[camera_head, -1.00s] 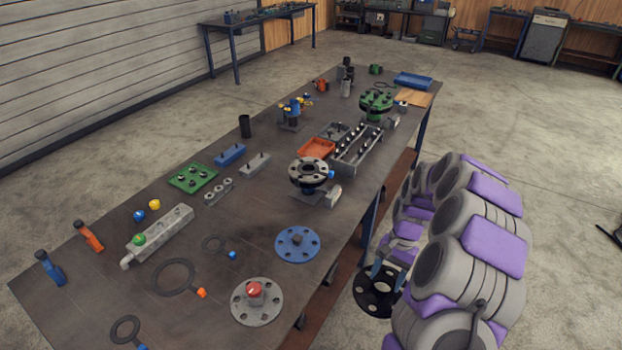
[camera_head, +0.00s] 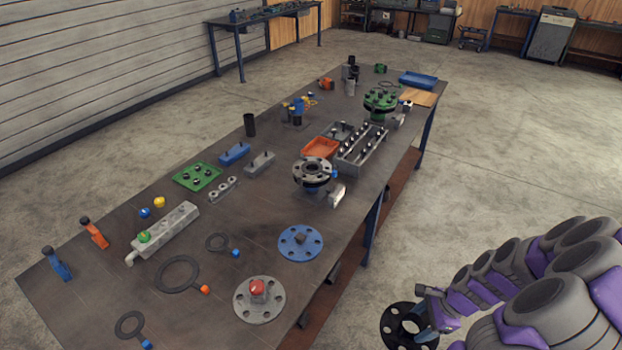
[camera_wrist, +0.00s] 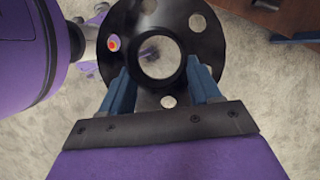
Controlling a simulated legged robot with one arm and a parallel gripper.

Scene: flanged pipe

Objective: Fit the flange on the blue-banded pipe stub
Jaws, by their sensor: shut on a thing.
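My gripper (camera_head: 424,322) is shut on a black flange (camera_head: 392,319), a round plate with bolt holes and a large centre hole. It is beside the table's near right side, over the floor. In the wrist view, both blue fingers of my gripper (camera_wrist: 163,82) grip the raised hub of the flange (camera_wrist: 203,50). A dark pipe fitting with a bolt-holed flange top (camera_head: 311,166) stands on the table near its right edge. A small blue part shows at its right side; I cannot tell whether this is the blue band.
The table (camera_head: 210,268) carries a blue disc (camera_head: 300,243), a grey disc with a red knob (camera_head: 259,300) and a grey tray of bolts (camera_head: 362,152). A green flanged fitting (camera_head: 381,102) stands farther back. Floor right of the table is open.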

